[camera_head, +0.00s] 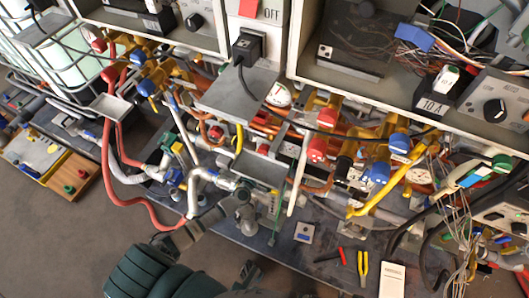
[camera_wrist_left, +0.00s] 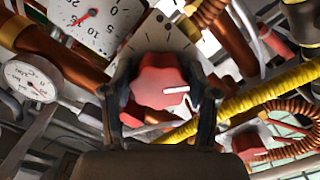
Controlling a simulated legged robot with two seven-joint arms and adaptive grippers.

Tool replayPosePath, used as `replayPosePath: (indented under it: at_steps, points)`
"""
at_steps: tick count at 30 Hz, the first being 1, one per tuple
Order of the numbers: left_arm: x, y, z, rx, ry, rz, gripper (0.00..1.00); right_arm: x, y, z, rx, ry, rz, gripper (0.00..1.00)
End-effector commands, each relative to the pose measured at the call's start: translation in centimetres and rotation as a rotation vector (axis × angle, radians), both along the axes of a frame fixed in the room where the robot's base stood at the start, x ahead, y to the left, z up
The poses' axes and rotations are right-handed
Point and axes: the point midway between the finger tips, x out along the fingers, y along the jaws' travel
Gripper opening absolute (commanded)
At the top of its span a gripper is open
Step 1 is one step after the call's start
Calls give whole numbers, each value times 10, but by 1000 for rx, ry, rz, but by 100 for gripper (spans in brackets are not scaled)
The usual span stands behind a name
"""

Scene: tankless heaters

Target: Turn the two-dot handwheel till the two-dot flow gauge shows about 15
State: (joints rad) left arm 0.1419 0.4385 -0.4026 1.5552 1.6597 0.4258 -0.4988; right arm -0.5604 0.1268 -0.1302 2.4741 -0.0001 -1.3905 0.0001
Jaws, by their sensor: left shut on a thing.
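In the left wrist view a red lobed handwheel (camera_wrist_left: 158,80) with a white pointer line sits in front of a pale plate with dark marks. My left gripper (camera_wrist_left: 160,97) has one finger on each side of it and is shut on it. I cannot make out its dots. A large white dial gauge (camera_wrist_left: 93,20) with a red needle is partly cut off at the top left. Its needle points down-left in the picture. A smaller round gauge (camera_wrist_left: 30,80) is at the left. In the head view my left gripper (camera_head: 243,190) reaches into the pipes, its fingertips hard to see. My right gripper is out of view.
Yellow (camera_wrist_left: 255,110) and copper-coloured hoses crowd around the handwheel. In the head view, red caps (camera_head: 318,149), blue caps (camera_head: 399,143) and grey plates (camera_head: 236,95) stand close together. Pliers (camera_head: 362,266) and a white box (camera_head: 392,280) lie at the front. Floor is open at the left.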

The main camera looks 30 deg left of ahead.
Motion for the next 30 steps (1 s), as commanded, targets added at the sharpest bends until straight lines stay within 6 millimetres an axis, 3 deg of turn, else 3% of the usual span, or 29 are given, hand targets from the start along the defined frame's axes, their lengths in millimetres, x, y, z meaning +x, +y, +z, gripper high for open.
replayPosePath:
  at_steps: [3, 30]
  points:
    - [4, 5, 9, 7, -17, 17, 24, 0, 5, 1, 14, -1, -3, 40]
    - [2, 6, 4, 7, -6, 20, 24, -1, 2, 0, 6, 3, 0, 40]
